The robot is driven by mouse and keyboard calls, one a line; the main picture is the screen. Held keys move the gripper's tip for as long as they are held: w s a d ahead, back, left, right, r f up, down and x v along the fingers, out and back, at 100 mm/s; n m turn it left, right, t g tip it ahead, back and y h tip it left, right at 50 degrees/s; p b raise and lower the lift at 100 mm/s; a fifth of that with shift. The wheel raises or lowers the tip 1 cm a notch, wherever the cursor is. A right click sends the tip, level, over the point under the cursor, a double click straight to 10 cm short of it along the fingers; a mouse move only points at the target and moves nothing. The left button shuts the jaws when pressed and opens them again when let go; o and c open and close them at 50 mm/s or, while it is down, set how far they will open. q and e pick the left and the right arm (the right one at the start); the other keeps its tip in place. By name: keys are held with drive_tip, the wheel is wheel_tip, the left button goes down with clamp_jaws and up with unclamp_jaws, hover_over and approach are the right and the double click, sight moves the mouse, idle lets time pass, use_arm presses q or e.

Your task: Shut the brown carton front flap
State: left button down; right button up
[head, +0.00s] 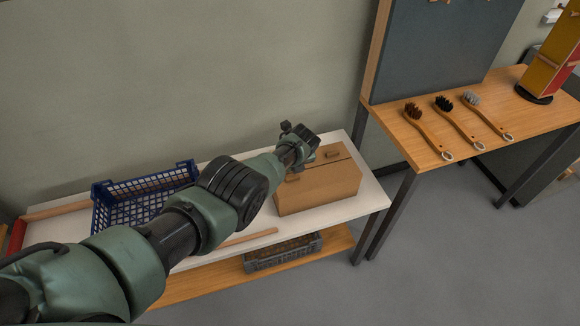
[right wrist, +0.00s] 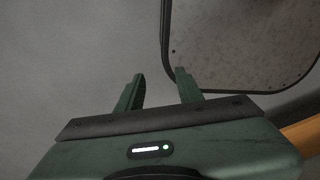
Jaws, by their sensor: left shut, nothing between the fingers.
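The brown carton (head: 320,190) stands on the right part of the white-topped bench. Its top looks mostly covered, with a seam and a small tab on it; the left part of the top is hidden behind my left arm, and I cannot tell exactly how the front flap lies. My left gripper (head: 297,166) is at the carton's upper left, over or beside its top edge; it is shut and empty, and whether it touches the cardboard is unclear. My right gripper (right wrist: 160,86) shows in the right wrist view, its fingers apart with nothing between them.
A blue crate (head: 146,199) stands left on the white bench top (head: 352,209). A grey crate (head: 283,253) sits on the lower shelf. Several brushes, including a brown one (head: 425,127), lie on the wooden table (head: 505,110) at right. Grey floor is clear in front.

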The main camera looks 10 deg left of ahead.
drive_tip(key=shift+d, duration=0.45)
